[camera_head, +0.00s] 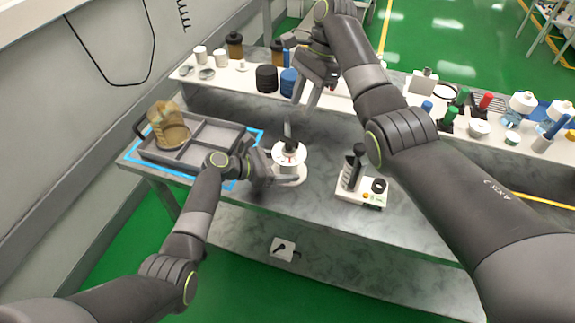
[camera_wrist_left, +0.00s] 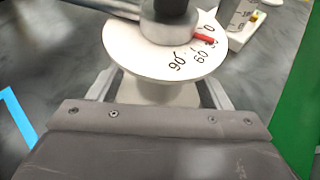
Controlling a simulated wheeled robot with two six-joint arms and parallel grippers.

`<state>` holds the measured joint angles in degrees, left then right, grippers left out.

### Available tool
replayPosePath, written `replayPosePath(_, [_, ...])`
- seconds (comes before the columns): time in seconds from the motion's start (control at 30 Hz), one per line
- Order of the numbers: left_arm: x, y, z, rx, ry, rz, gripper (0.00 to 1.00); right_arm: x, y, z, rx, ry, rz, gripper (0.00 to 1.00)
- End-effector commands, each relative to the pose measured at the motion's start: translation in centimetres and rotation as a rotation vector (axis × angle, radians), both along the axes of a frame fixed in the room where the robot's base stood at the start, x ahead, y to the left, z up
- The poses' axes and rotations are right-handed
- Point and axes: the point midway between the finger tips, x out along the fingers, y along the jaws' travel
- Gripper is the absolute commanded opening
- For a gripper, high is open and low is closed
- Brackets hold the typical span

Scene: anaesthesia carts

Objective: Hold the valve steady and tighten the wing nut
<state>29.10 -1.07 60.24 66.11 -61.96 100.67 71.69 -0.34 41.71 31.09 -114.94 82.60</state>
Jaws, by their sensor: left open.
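The valve (camera_head: 290,158) is a white upright body with a round dial and a dark top, standing on the grey bench. In the left wrist view its dial (camera_wrist_left: 165,58) shows black numbers and a red pointer, under a grey-and-dark hub. The wing nut cannot be told apart clearly from the valve's top. My left gripper (camera_head: 275,179) is low at the valve's left side. In the left wrist view its open fingers (camera_wrist_left: 158,88) stand either side of the white body below the dial; contact cannot be told. My right gripper (camera_head: 307,102) hangs above and behind the valve, fingers apart and empty.
A grey divided tray (camera_head: 195,133) with an amber jar (camera_head: 169,125) lies left, inside a blue outline. A white device with a black lever (camera_head: 360,190) stands right of the valve. Bottles and jars line the back shelf. Bare bench lies in front.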

Motion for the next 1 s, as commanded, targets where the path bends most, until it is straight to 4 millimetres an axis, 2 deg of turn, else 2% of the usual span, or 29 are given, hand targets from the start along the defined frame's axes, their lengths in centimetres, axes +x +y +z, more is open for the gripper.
replayPosePath(0.2, [0.41, -1.08, -0.48, 0.001, 0.0, 0.0, 0.72, 0.0, 0.0, 0.0, 0.0, 0.0, 0.0, 0.36])
replayPosePath(0.5, [0.45, -1.18, -0.52, 0.001, 0.0, 0.0, 0.72, 0.0, 0.0, 0.0, 0.0, 0.0, 0.0, 0.36])
replayPosePath(1.0, [0.45, -1.13, -0.54, 0.001, 0.0, 0.0, 0.07, 0.0, 0.0, 0.0, 0.0, 0.0, 0.0, 0.36])
